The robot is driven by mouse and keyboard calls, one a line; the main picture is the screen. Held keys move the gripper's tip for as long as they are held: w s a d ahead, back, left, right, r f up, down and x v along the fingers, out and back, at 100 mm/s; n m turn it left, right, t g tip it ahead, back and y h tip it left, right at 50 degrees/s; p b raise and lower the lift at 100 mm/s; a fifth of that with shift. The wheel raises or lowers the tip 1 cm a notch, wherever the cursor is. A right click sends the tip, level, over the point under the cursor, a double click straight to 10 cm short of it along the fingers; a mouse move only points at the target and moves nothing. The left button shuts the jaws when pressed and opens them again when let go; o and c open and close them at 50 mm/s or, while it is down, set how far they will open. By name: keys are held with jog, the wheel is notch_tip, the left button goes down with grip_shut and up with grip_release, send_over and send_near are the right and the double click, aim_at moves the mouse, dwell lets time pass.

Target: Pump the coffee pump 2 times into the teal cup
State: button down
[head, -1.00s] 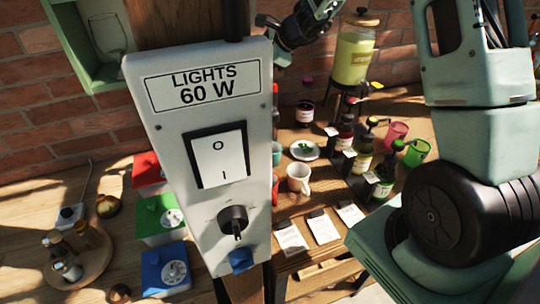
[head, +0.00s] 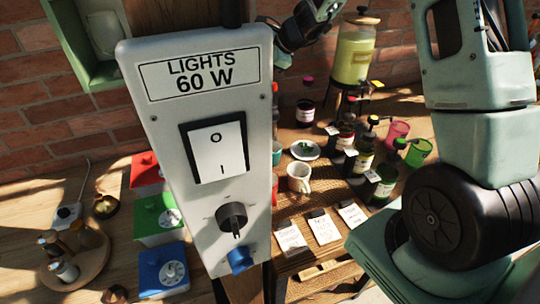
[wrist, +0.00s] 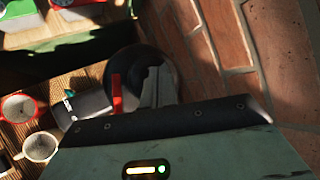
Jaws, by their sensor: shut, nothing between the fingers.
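Several dark pump bottles stand in a row on the table in the head view, among them a front one (head: 380,187) and a middle one (head: 361,163). Their labels are too small to read, so I cannot tell which holds coffee. A teal cup (head: 277,153) is mostly hidden behind the light-switch panel. My gripper (wrist: 157,86) shows in the wrist view, shut and empty, near the brick wall. In the head view, part of my arm shows at the top, away from the bottles; the fingertips are not clear there.
The light-switch panel (head: 205,150) blocks the centre. A white mug (head: 299,178), a plate (head: 305,150), a pink cup (head: 397,131) and a green cup (head: 417,152) stand near the bottles. A drink dispenser (head: 354,58) is behind. Red, green and blue boxes are at left.

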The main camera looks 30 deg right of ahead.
jog(key=shift+f+b, duration=0.55)
jog(key=shift+f, duration=0.05)
dwell(0.3)
jog(key=shift+r, duration=0.2)
jog(key=shift+r+p, duration=0.85)
jog(key=shift+r, duration=0.1)
jog(key=shift+r+p, duration=2.2)
jog(key=shift+r, duration=0.8)
notch_tip(320, 180, down, 6)
jog(key=b, duration=0.3)
dwell(0.9)
